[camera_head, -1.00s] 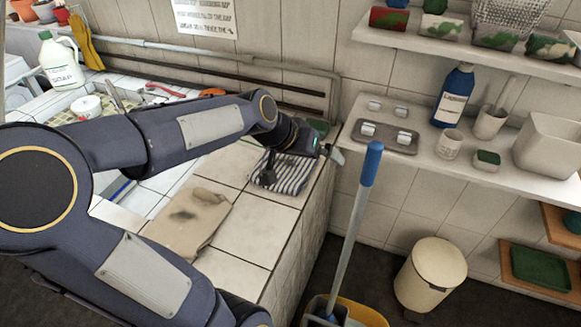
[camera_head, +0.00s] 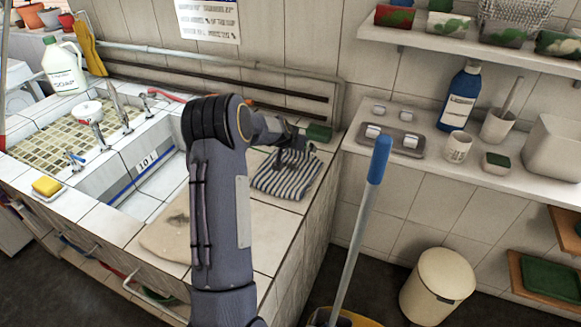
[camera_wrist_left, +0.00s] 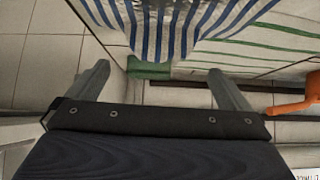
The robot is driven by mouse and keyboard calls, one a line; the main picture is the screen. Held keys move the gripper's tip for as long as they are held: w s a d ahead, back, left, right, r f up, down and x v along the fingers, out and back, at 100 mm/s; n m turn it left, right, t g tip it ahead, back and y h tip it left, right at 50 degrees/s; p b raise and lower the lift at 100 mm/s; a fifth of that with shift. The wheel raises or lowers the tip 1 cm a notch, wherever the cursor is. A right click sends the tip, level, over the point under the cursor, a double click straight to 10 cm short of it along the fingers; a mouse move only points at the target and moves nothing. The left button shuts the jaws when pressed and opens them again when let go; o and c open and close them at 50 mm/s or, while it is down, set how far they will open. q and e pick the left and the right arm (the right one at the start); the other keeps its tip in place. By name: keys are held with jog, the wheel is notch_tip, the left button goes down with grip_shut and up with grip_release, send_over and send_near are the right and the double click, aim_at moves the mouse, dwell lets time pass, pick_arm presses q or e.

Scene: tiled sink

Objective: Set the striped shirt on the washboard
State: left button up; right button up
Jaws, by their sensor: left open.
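The striped shirt (camera_head: 288,182), blue and white, lies on the tiled counter near its right end. It also fills the top of the left wrist view (camera_wrist_left: 180,25). My left gripper (camera_head: 289,155) is over the shirt's far part, and its fingers (camera_wrist_left: 158,76) are spread apart with no cloth visibly between them. I cannot tell whether they touch the shirt. A tan, flat piece with a dark stain (camera_head: 168,238) lies on the counter left of my arm, partly hidden by it. I cannot make out a clear washboard. My right gripper is out of view.
A green block (camera_head: 319,131) sits behind the shirt. The sink basin (camera_head: 122,160), taps and a yellow sponge (camera_head: 46,186) are at the left. A blue-handled mop (camera_head: 365,200) stands in front of the counter's right end. A shelf (camera_head: 470,185) holds cups and a blue bottle.

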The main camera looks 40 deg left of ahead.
pick_arm(q)
jog(key=shift+x, duration=1.45)
jog(key=shift+s, duration=0.1)
jog(key=c, duration=1)
jog(key=shift+c, duration=0.2)
